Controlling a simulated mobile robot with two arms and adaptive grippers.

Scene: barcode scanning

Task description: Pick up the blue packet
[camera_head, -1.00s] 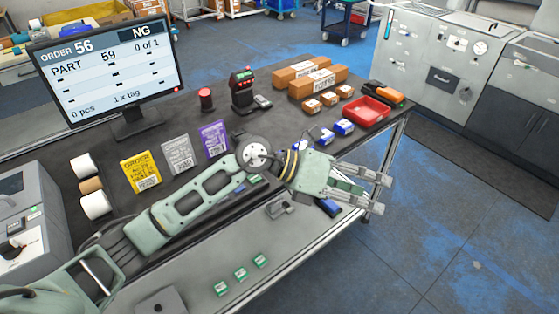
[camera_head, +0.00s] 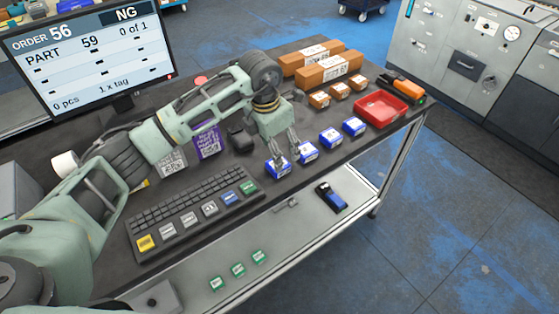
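Several small blue packets with white labels stand in a slanting row on the dark table top. The nearest blue packet (camera_head: 277,170) is at the left end, another blue packet (camera_head: 308,152) is just right of it, and more follow behind to the right (camera_head: 330,138). My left gripper (camera_head: 286,156) reaches in from the left and points down at the two nearest packets. Its fingers are apart, with the tips close over these packets. I cannot tell whether they touch. My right gripper is not in view.
A red tray (camera_head: 381,108) and brown boxes (camera_head: 328,68) stand behind the row. A keyboard-like panel (camera_head: 195,208) lies in front, left. A monitor (camera_head: 88,62) stands at back left. Green packets (camera_head: 238,270) and a blue-black device (camera_head: 330,198) lie on the lower shelf.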

